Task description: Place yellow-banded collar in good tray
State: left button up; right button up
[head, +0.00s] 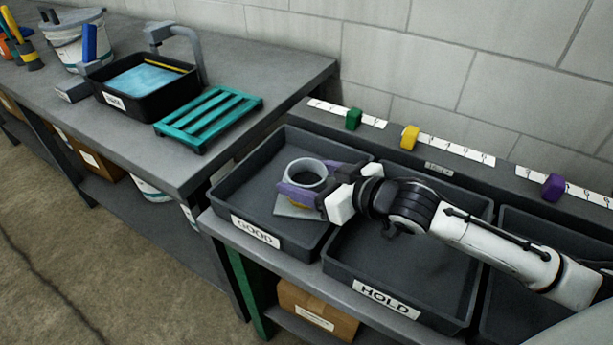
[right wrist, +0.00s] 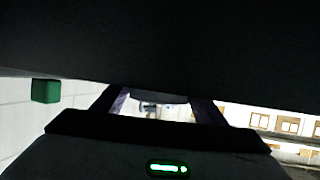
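The yellow-banded collar (head: 306,170) is a pale grey ring on a flat square flange, with a bit of yellow low on its side. The near finger hides part of the band. I cannot tell whether the flange touches the tray floor. In the right wrist view the fingers (right wrist: 162,106) flank a dark edge of the collar. My left gripper is not in view.
The HOLD tray (head: 446,305) is right of the good tray, under my right arm, with another dark tray beyond. Behind is a ledge with green (head: 353,119), yellow (head: 410,137) and purple (head: 553,187) blocks. A teal rack (head: 208,119) lies on the left bench.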

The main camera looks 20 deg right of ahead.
jog(key=shift+o, duration=1.4)
jog(key=shift+r, duration=0.1)
jog(key=v, duration=0.9)
jog(key=shift+s+d, duration=0.15)
jog(key=shift+s, duration=0.1)
jog(key=shift+v, duration=1.25)
jog(key=shift+r, duration=0.15)
